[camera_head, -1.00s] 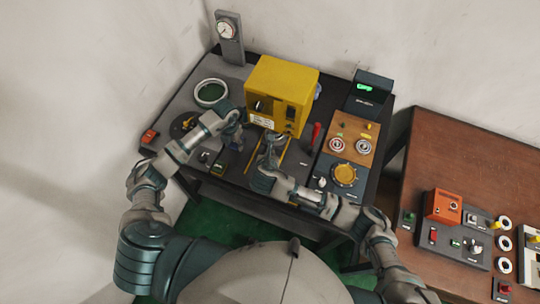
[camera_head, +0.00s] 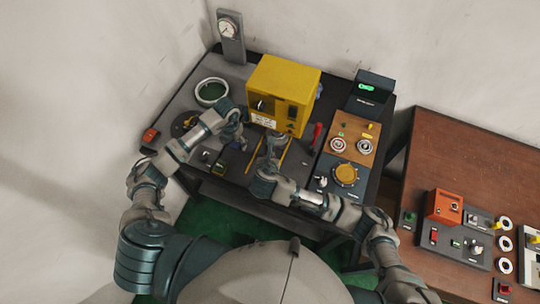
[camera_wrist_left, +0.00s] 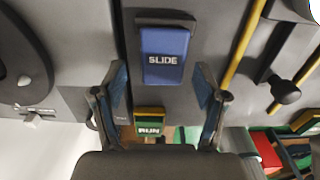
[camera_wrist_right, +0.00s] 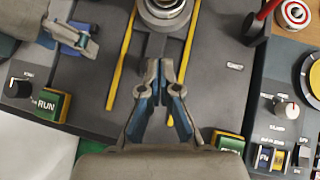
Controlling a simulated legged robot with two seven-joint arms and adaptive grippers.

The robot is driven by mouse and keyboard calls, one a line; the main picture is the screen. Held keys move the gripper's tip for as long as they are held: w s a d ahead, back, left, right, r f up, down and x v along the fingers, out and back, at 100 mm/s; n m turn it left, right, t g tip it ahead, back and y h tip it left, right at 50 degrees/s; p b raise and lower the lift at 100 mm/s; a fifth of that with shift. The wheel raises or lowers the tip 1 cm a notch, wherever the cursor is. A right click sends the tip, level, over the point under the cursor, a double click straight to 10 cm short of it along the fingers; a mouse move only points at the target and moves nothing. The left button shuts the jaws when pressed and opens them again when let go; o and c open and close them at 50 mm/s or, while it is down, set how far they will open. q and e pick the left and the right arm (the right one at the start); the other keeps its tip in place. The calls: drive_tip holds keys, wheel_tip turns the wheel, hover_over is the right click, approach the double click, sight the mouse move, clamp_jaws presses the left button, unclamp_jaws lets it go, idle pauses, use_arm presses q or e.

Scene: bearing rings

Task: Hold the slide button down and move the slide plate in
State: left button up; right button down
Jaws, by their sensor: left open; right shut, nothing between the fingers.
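The slide button (camera_wrist_left: 165,55) is a blue block labelled SLIDE in the left wrist view. It also shows beside the left gripper in the right wrist view (camera_wrist_right: 72,38). My left gripper (camera_wrist_left: 161,82) is open, its fingers apart on either side just short of the button, with nothing between them. My right gripper (camera_wrist_right: 163,72) is shut and empty, over the track between two yellow rails (camera_wrist_right: 122,55). A round metal part (camera_wrist_right: 165,12) is between the rails beyond its fingertips. I cannot tell the slide plate's edges from the grey surface. In the head view my left gripper (camera_head: 234,136) is left of the right one (camera_head: 275,143).
A yellow machine box (camera_head: 285,92) stands behind the rails. A red lever (camera_head: 317,133) and a panel with a yellow dial (camera_head: 345,175) are on the right. A green RUN button (camera_wrist_left: 149,128) is near the left gripper. A brown table (camera_head: 470,160) stands farther right.

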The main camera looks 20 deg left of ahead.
use_arm(q)
wheel_tip(320, 180, up, 11)
drive_tip(key=shift+a+r, duration=0.15)
drive_tip(key=shift+r, duration=0.05)
drive_tip(key=shift+w, duration=0.1)
wheel_tip(320, 180, up, 6)
drive_tip(key=p, duration=0.4)
idle(0.4)
idle(0.4)
